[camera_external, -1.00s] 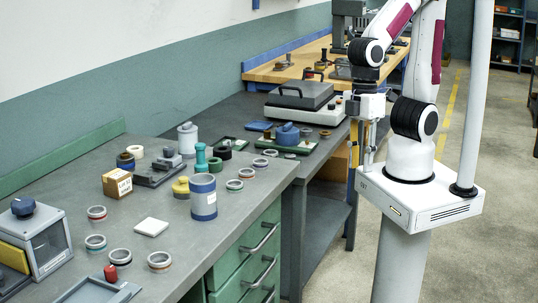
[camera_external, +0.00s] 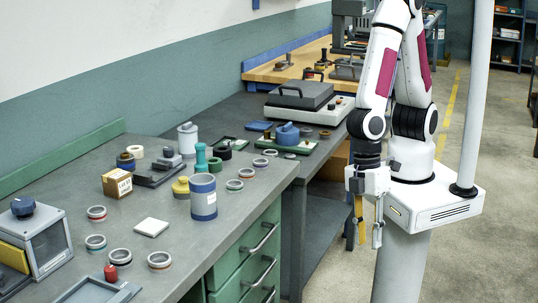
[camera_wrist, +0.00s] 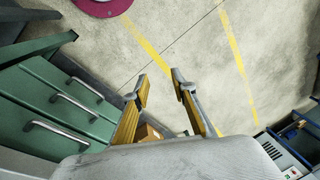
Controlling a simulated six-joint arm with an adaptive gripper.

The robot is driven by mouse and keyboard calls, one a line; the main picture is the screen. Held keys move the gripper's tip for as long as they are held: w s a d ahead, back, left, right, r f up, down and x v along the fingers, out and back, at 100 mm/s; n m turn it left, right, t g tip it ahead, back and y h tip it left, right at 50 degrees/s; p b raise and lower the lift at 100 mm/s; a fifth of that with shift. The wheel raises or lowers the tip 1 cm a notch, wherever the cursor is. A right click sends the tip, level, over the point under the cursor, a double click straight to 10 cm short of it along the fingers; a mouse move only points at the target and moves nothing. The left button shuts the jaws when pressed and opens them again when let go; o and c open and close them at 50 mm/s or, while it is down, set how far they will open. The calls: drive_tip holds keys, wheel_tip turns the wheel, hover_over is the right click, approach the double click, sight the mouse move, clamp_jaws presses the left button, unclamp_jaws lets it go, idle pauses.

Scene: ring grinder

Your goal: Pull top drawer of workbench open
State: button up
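The workbench (camera_external: 150,230) has a grey top and a stack of green drawers with silver bar handles. The top drawer (camera_external: 250,247) is flush with the bench front; its handle (camera_external: 259,238) runs across its face. In the wrist view the green drawers show at the left, with the handles (camera_wrist: 73,107) facing my fingers. My gripper (camera_external: 369,243) hangs pointing down, to the right of the drawers and clear of them, in front of my base. In the wrist view my gripper (camera_wrist: 160,85) is open, its yellow fingers apart with only floor between them.
Rings, a blue-grey canister (camera_external: 203,197) and a cardboard box (camera_external: 117,183) stand on the bench top. A second grey bench (camera_external: 300,165) with a lidded machine adjoins behind. Another cardboard box (camera_wrist: 148,132) shows low beneath my fingers. The floor before the drawers is open.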

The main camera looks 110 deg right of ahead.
wheel_tip(320, 180, down, 6)
drive_tip(key=w+a+f, duration=0.1)
drive_tip(key=w+a, duration=0.1)
drive_tip(key=n+t+h, duration=0.5)
drive_tip(key=t+h, duration=0.6)
drive_tip(key=h, duration=0.2)
approach(267, 236)
drive_tip(key=shift+w+d+f, duration=0.75)
drive_tip(key=shift+d, duration=0.05)
drive_tip(key=shift+w+d, duration=0.1)
drive_tip(key=shift+x, duration=3.75)
